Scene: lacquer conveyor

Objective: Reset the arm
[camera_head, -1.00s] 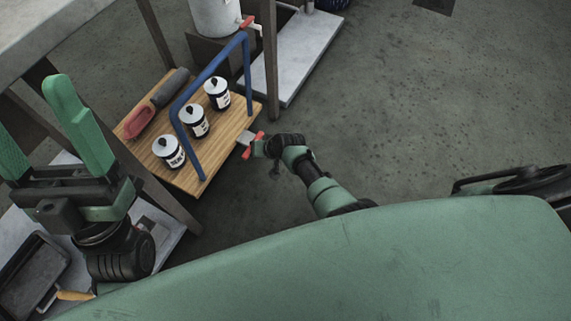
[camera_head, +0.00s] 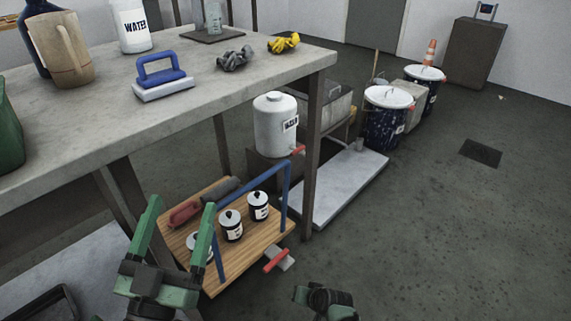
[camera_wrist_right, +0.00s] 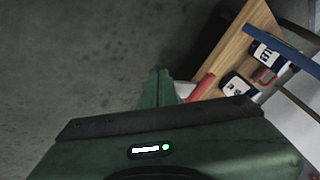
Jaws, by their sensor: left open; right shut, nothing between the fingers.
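My left gripper (camera_head: 180,204) is in the lower left of the head view. Its two green fingers point up and stand apart, with nothing between them. It appears in front of the wooden board (camera_head: 262,248). My right gripper shows in the right wrist view (camera_wrist_right: 158,72), its green fingertips together and empty over the dark floor.
The board carries small labelled cans (camera_head: 231,225), a red-handled tool (camera_head: 184,213) and a blue bar (camera_head: 286,190). A grey worktable (camera_head: 230,85) stands above left. A red and grey piece (camera_head: 276,260) is at the board's near edge. Open floor (camera_head: 430,230) lies right.

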